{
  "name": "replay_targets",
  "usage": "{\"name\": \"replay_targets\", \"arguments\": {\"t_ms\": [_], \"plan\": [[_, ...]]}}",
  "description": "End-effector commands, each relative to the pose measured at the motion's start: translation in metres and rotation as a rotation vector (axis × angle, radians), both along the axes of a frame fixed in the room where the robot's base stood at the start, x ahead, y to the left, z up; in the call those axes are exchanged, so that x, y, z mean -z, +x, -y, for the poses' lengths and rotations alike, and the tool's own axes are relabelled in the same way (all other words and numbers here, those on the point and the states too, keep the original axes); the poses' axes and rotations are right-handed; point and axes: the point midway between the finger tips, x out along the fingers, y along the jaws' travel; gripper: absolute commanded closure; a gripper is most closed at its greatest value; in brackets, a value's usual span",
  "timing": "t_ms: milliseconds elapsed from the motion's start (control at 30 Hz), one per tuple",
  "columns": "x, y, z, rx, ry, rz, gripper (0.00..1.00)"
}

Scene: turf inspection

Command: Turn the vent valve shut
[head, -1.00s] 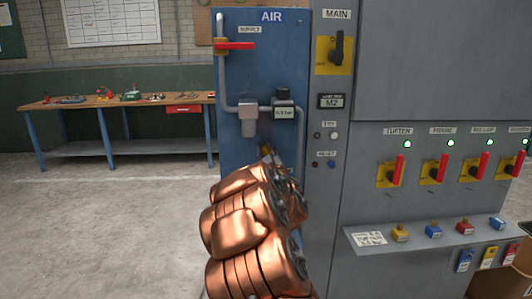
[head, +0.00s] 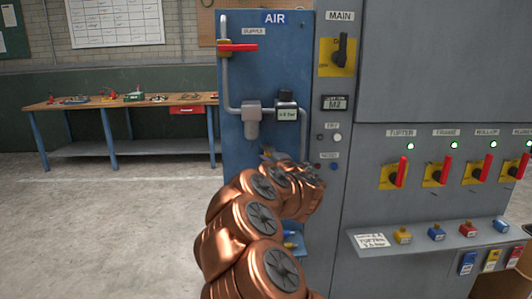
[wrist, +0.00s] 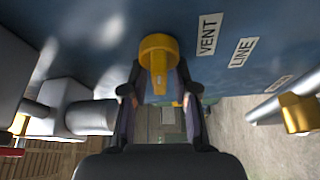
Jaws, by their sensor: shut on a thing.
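The vent valve (wrist: 158,50) is a yellow round hub with a yellow handle, next to the VENT label (wrist: 207,35) on the blue panel in the wrist view. My gripper (wrist: 159,80) has one dark finger on each side of the handle and is shut on it. The handle lies in line with my fingers in that view. In the head view only a bit of yellow (head: 267,153) shows at the valve, below the regulator (head: 287,108). My copper arm hides most of the valve and my fingers there.
A red supply handle (head: 238,47) sits level at the panel's top. Grey pipes run down the panel. The grey cabinet (head: 440,60) with several red-handled switches stands to the right. A workbench (head: 120,103) stands at the back left, with clear floor before it.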

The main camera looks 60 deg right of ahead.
Motion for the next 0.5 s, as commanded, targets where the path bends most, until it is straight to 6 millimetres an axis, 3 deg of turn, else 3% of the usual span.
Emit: {"name": "replay_targets", "arguments": {"t_ms": [500], "plan": [[0.0045,-0.0020,0.0019,0.005,-0.093,-0.124,1.00]]}}
